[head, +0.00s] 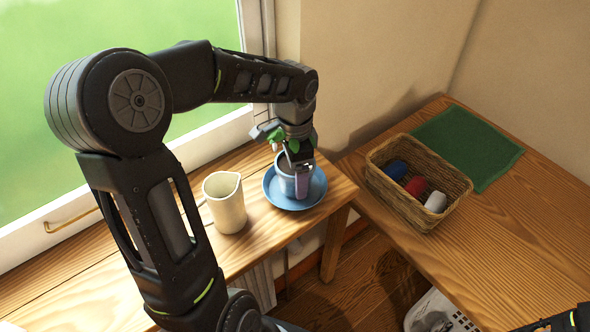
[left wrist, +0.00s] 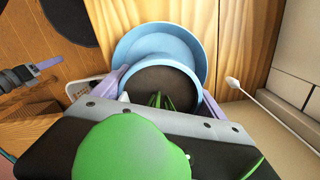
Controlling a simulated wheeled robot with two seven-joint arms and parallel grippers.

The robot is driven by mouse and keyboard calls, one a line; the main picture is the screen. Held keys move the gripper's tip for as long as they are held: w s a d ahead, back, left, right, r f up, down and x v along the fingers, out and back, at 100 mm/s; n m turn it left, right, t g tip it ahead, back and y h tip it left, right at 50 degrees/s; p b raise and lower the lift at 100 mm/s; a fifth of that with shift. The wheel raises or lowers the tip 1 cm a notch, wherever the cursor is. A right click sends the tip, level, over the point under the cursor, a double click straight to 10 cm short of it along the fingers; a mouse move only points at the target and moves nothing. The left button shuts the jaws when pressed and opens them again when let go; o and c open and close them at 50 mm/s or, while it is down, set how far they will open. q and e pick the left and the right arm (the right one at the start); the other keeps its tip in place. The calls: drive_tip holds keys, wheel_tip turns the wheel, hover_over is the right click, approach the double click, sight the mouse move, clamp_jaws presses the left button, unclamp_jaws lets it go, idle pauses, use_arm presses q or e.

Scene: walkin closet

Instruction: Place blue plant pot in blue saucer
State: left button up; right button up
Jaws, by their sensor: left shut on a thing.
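The blue plant pot (head: 286,181) holds dark soil and a green plant (head: 292,143). My left gripper (head: 303,172) is shut on the pot, and its pale fingers flank the pot in the left wrist view (left wrist: 163,84). The blue saucer (head: 271,196) lies on the wooden bench below the pot. In the left wrist view the saucer (left wrist: 160,40) shows beyond the pot, which overlaps it off-centre. I cannot tell whether the pot touches the saucer. Part of my right gripper (left wrist: 46,64) shows at the left of the wrist view; its jaws are unclear.
A cream pitcher (head: 225,204) stands on the bench just left of the saucer. A wicker basket (head: 430,178) with several yarn balls and a green mat (head: 467,146) are on the table at right. A window lies behind the bench. A gap separates bench and table in front.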

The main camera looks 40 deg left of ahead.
use_arm(q)
drive_tip(key=shift+f, duration=0.15)
drive_tip(key=o, duration=2)
drive_tip(key=shift+c, duration=0.2)
wheel_tip(320, 180, up, 12)
drive_tip(key=shift+r+b, duration=0.25)
drive_tip(key=shift+b, duration=0.15)
